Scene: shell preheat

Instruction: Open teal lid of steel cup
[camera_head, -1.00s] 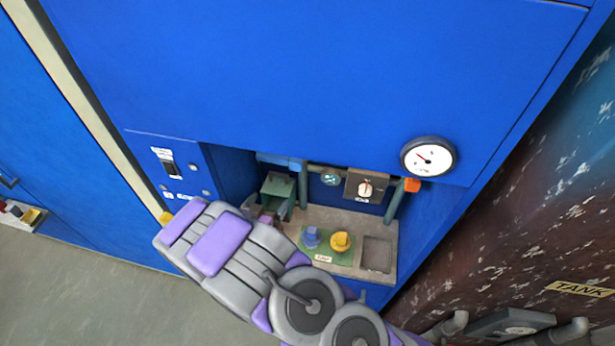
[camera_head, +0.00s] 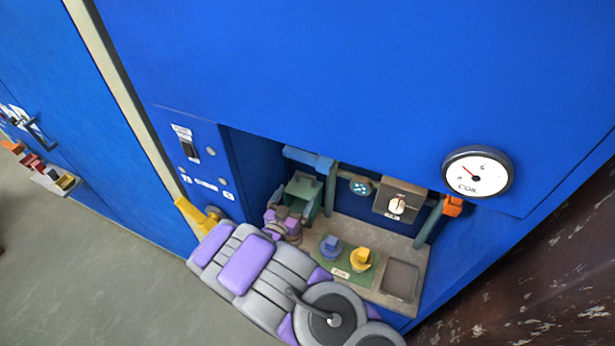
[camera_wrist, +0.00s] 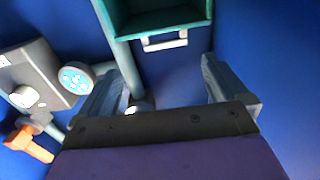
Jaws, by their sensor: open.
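No steel cup with a teal lid can be clearly made out. A teal-green open box (camera_head: 302,190) stands in the left part of the recess in the blue cabinet. In the wrist view a teal box (camera_wrist: 165,18) with a pale handle (camera_wrist: 165,41) shows at the top, beyond my fingertips. My gripper (camera_wrist: 167,88) is open, its two fingers apart, with no held object visible between them. In the head view my gripper (camera_head: 284,226) is at the recess, just below the teal-green box, partly hidden by my arm.
A blue knob (camera_head: 330,246) and a yellow knob (camera_head: 361,259) sit on a green plate at the recess floor. A dial box (camera_head: 398,203), an orange handle (camera_head: 453,206) and a gauge (camera_head: 478,173) are to the right. A yellow handle (camera_head: 193,214) is left of my arm.

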